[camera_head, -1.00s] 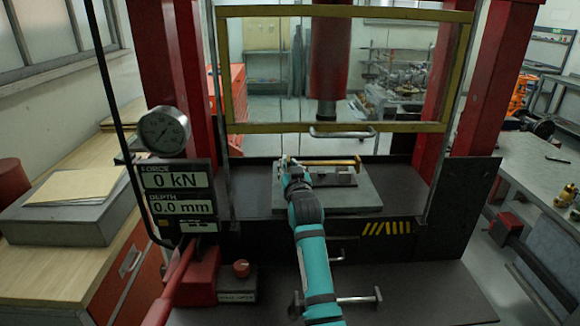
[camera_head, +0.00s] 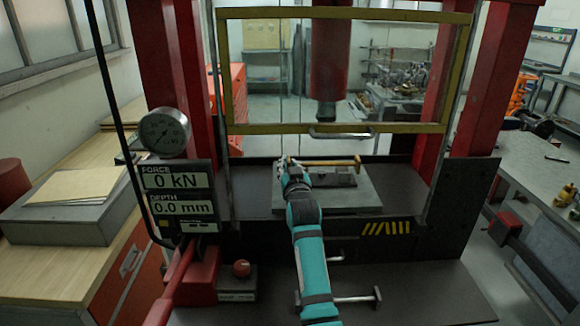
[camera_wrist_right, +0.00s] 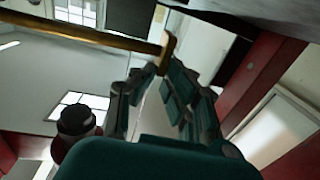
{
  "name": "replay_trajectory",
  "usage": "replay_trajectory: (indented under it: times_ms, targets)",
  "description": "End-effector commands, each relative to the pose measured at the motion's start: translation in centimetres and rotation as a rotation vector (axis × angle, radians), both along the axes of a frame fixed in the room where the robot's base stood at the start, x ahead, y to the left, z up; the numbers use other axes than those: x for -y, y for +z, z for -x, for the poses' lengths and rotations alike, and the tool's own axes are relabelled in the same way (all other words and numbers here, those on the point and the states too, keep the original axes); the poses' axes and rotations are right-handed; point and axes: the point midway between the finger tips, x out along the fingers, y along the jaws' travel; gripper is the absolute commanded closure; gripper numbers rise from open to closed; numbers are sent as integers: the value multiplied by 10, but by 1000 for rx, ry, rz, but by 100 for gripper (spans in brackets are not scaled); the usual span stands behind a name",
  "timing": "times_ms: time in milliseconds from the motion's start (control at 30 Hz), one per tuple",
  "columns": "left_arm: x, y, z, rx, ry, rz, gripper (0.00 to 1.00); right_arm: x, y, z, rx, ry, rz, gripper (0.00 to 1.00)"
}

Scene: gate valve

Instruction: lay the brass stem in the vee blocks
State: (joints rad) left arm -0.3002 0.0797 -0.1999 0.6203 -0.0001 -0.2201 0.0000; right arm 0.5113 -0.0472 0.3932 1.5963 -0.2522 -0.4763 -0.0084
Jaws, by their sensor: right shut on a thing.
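The brass stem (camera_head: 330,162) is a thin golden rod with a wider head at its right end. It lies crosswise above the grey plate (camera_head: 355,200) on the press bed. My right gripper (camera_head: 290,165) is shut on the stem near its left end. The wrist view shows the stem (camera_wrist_right: 85,36) reaching my right fingers (camera_wrist_right: 163,84), with a flared end there. Dark blocks (camera_head: 335,180), apparently the vee blocks, sit on the plate just in front of the stem. Whether the stem touches them I cannot tell. My left gripper is not in view.
The red press ram (camera_head: 328,60) hangs above the plate. Red posts stand on both sides. The gauge (camera_head: 164,132) and a display reading 0 kN (camera_head: 177,180) are at left.

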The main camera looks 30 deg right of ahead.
Motion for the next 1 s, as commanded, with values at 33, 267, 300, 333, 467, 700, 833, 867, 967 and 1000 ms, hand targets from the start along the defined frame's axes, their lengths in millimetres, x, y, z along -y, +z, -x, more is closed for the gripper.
replay_trajectory:
  times_ms: [33, 267, 300, 333, 467, 700, 833, 867, 967, 1000]
  targets:
    - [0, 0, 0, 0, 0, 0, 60, 0, 3, 0, 4, -1, 5, 100]
    - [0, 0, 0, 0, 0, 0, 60, 0, 3, 0, 4, -1, 5, 100]
    - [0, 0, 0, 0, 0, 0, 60, 0, 3, 0, 4, -1, 5, 100]
    - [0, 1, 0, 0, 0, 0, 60, 0, 3, 0, 5, -1, 4, 100]
    - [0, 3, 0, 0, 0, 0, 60, 0, 3, 0, 5, -5, 4, 100]
    - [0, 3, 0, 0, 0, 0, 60, 0, 3, 0, 5, -6, 4, 100]
    - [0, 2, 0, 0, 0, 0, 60, 0, 2, 0, 4, -6, 4, 100]
    - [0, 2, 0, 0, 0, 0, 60, 0, 1, 0, 4, -6, 4, 100]
    - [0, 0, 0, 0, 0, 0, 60, 0, -1, 0, 4, -6, 4, 100]
    - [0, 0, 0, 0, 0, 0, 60, 0, -2, 0, 4, -6, 4, 100]
